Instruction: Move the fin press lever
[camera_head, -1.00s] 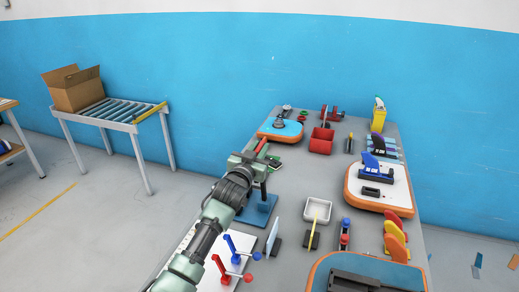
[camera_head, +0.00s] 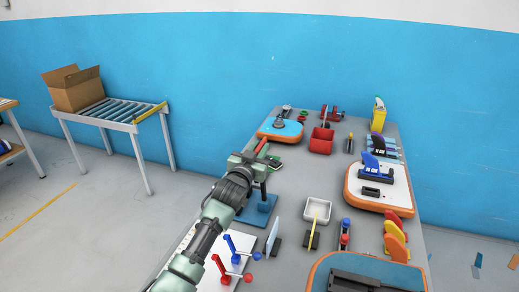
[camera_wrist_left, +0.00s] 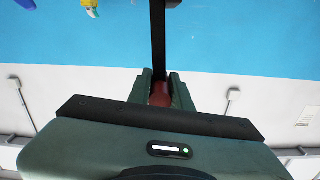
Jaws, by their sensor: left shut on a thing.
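The fin press stands near the left edge of the workbench, and its blue base (camera_head: 260,212) shows below my left gripper. The lever's red grip (camera_head: 262,145) pokes out at the top of my left gripper (camera_head: 255,158). In the left wrist view, the gripper's two fingers (camera_wrist_left: 159,92) are closed around the dark red grip (camera_wrist_left: 159,97), and the lever's black bar (camera_wrist_left: 158,40) runs away from it. The gripper body and arm hide part of the press in the head view. My right gripper is not in view.
Behind the press are an orange-edged board (camera_head: 280,133) and a red bin (camera_head: 321,141). A white tray (camera_head: 318,209) stands to its right. Red and blue lever clamps (camera_head: 228,266) sit in front, near my arm. A roller conveyor (camera_head: 110,111) with a cardboard box (camera_head: 76,92) is far left.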

